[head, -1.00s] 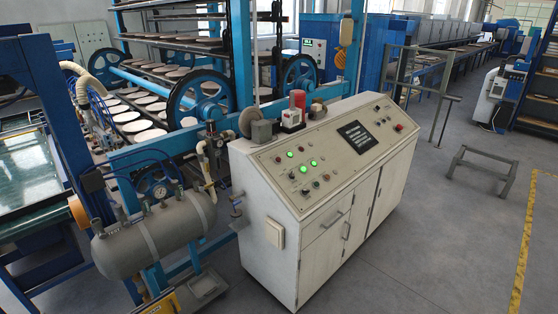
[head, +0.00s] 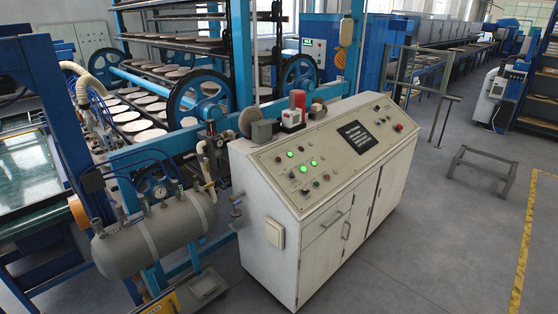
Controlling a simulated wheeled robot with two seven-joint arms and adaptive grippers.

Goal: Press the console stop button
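The white control console (head: 275,210) stands in the middle of the head view, with a sloped panel on top. A red button (head: 398,127) sits alone near the panel's right end. Several green lights (head: 302,167) glow on the left part of the panel, among small dark and red knobs (head: 326,177). A black label plate (head: 355,137) lies between these and the red button. Which control is the stop button cannot be read from any label. Neither of my grippers is in view.
A grey tank (head: 155,235) with hoses stands left of the console. Behind is the blue plate dryer (head: 207,90) with wheels and racks of plates. A low metal stand (head: 482,170) is at the right.

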